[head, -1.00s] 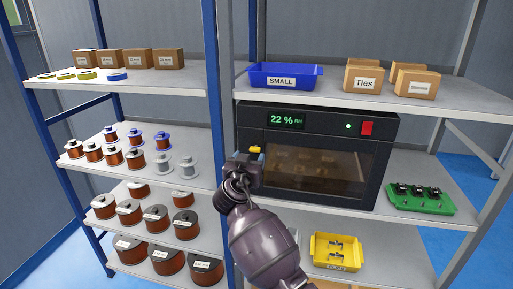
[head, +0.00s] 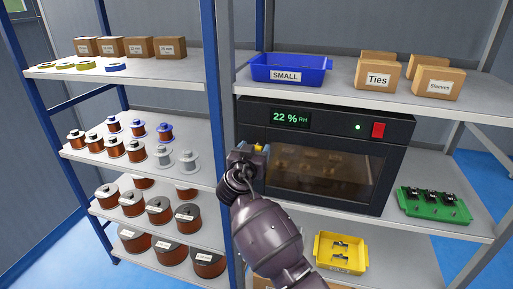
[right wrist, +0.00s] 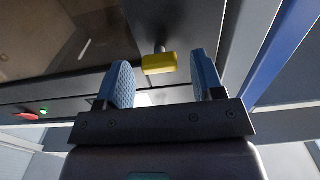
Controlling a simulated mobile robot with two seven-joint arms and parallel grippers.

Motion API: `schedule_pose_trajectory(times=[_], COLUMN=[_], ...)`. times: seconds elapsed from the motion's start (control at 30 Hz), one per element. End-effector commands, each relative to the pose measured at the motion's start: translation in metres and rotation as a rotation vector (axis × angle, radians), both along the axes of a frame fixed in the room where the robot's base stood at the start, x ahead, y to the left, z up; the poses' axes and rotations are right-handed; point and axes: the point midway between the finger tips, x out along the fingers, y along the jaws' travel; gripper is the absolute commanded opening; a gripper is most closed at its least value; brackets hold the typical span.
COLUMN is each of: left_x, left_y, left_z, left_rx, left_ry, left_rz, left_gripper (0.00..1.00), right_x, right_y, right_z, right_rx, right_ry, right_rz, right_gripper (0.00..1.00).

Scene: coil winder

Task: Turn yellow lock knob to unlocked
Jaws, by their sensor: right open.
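The yellow lock knob (right wrist: 159,63) shows in the right wrist view on a short dark stem at the edge of the dark cabinet's door. It lies just past and between the two blue fingertips, with gaps to both. My right gripper (right wrist: 164,82) is open and empty in front of it. In the head view the right gripper (head: 252,157) is at the cabinet's left edge, and only a little of the yellow knob (head: 259,147) shows beside it. The dark cabinet (head: 318,115) has a glass door that looks shut. My left gripper is out of view.
The cabinet display (head: 290,118) reads 22 % RH, with a red switch (head: 378,130) at right. Above are a blue bin (head: 291,70) and boxes. A green tray (head: 436,205) and a yellow bin (head: 340,254) stand nearby. A blue rack post (head: 219,120) is close at left.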

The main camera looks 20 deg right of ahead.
Motion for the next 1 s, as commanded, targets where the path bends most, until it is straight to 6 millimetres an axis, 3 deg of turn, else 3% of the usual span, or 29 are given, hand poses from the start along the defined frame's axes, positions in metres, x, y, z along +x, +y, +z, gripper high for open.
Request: schedule_pose_trajectory(times=[0.3,0.63,1.0], left_x=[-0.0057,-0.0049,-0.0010], left_y=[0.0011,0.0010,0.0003], left_z=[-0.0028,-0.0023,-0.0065], left_rx=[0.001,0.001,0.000], left_ry=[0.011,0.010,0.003], left_rz=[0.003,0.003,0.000], left_gripper=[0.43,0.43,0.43], right_x=[-0.0001,0.0000,0.0002], right_y=[0.0006,0.0005,0.0011], right_z=[-0.0003,0.0000,-0.0012], right_rx=[0.000,0.000,-0.051], right_ry=[0.000,0.000,0.034], right_rz=[0.000,0.000,0.001], right_gripper=[0.62,0.13,0.12])
